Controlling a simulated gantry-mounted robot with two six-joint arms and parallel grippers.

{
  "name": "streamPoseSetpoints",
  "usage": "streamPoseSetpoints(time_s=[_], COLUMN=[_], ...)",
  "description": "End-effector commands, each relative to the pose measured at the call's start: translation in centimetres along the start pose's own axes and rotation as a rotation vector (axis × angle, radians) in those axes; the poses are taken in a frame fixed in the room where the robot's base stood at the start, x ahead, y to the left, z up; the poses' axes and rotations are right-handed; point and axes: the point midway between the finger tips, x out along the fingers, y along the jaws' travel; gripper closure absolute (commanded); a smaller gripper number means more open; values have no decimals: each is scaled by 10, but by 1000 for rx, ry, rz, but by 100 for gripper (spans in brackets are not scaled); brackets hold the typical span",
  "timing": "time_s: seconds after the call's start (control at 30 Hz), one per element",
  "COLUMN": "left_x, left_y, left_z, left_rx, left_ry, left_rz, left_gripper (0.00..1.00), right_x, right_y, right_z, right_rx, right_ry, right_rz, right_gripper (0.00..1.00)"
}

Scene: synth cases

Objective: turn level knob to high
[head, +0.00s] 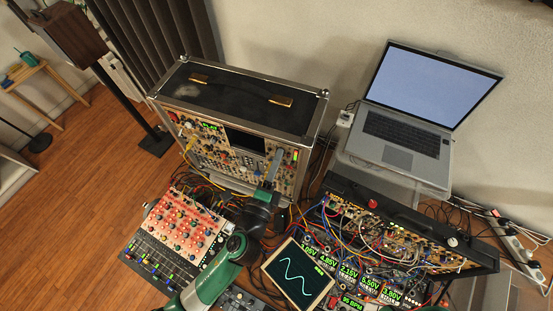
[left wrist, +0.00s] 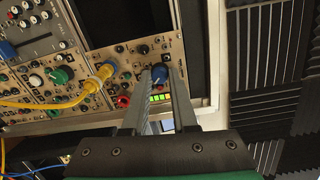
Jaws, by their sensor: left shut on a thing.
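A blue knob (left wrist: 160,73) sits on a beige module panel, beside a lit green level bar (left wrist: 160,97) in the left wrist view. My left gripper (left wrist: 161,76) has its two grey fingers on either side of this knob and is shut on it. I cannot read the label by the knob or its pointer setting. In the head view, my left gripper (head: 276,160) reaches the right part of the upright synth case (head: 225,158), and its fingers hide the knob there. My right gripper is not in view.
A yellow cable (left wrist: 50,104) is plugged in close to the gripped knob. A red-knobbed mixer (head: 185,225), a small scope screen (head: 298,272) and a cabled black-framed synth case (head: 400,235) crowd the bench. A laptop (head: 405,130) stands behind at right.

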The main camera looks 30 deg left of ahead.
Motion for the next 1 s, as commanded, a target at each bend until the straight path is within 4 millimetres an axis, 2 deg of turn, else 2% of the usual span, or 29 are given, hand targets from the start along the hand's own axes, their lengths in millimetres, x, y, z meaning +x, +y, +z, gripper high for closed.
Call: streamPoseSetpoints(time_s=[0.17,0.2,0.33,0.63,0.73,0.87,1.0], left_x=[0,0,0,-1,-9,-32,-67], left_y=[0,0,0,0,1,2,4], left_z=[0,0,0,0,-1,-1,-2], left_rx=[1,0,0,-1,-1,0,1], left_ry=[0,0,0,0,2,5,6], left_rz=[-1,-1,-1,0,0,1,1], left_gripper=[100,68,45,44,44,44,44], right_x=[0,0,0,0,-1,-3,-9], right_y=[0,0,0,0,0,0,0], right_z=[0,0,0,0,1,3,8], right_rx=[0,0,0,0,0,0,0], right_ry=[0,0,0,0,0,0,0], right_rz=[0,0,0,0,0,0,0], right_gripper=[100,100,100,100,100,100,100])
